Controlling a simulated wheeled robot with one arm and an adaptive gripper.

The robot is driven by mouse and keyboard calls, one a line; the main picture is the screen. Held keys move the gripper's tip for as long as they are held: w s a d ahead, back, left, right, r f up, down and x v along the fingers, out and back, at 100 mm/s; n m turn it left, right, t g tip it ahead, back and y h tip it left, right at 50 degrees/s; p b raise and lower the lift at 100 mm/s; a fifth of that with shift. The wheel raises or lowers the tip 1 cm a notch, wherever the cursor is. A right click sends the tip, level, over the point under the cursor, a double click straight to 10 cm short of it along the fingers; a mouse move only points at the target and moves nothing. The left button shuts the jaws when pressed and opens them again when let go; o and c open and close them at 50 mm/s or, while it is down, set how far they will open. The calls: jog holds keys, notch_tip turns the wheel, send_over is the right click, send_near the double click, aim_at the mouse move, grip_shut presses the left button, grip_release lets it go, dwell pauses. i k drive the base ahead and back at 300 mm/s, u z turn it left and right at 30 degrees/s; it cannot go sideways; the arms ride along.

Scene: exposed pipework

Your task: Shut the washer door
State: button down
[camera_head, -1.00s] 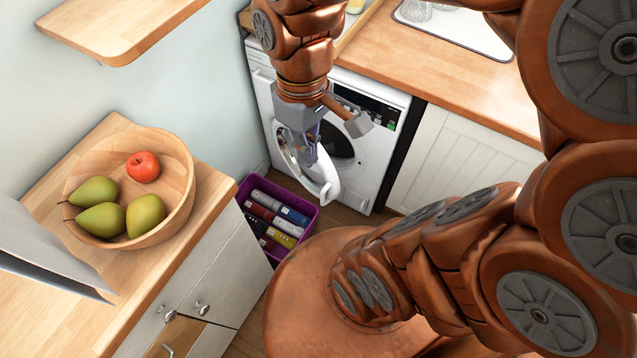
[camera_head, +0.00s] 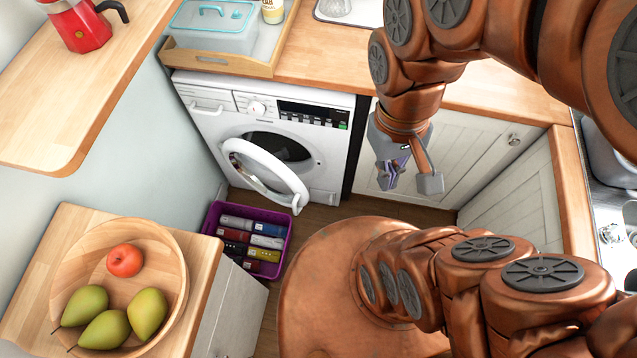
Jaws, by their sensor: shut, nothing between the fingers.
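The white washer (camera_head: 315,160) stands under the wooden counter. Its round door (camera_head: 268,172) is open and swings out toward me, hinged on the left side of the opening. The dark drum opening (camera_head: 280,148) shows behind and above the door ring. My gripper (camera_head: 393,183) hangs to the right of the washer, in front of a white cabinet front. It is apart from the door, with clear air between them. Its fingers are shut with nothing between them.
A purple crate (camera_head: 247,243) of several packages sits on the floor close below the door. A wooden counter with a fruit bowl (camera_head: 173,298) stands at lower left. White cabinets (camera_head: 468,165) line the right. A wooden shelf (camera_head: 62,110) juts out at upper left.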

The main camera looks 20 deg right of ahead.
aim_at(229, 149)
jog(key=z, duration=1.35)
jog(key=k, duration=0.4)
jog(key=u, duration=2.9)
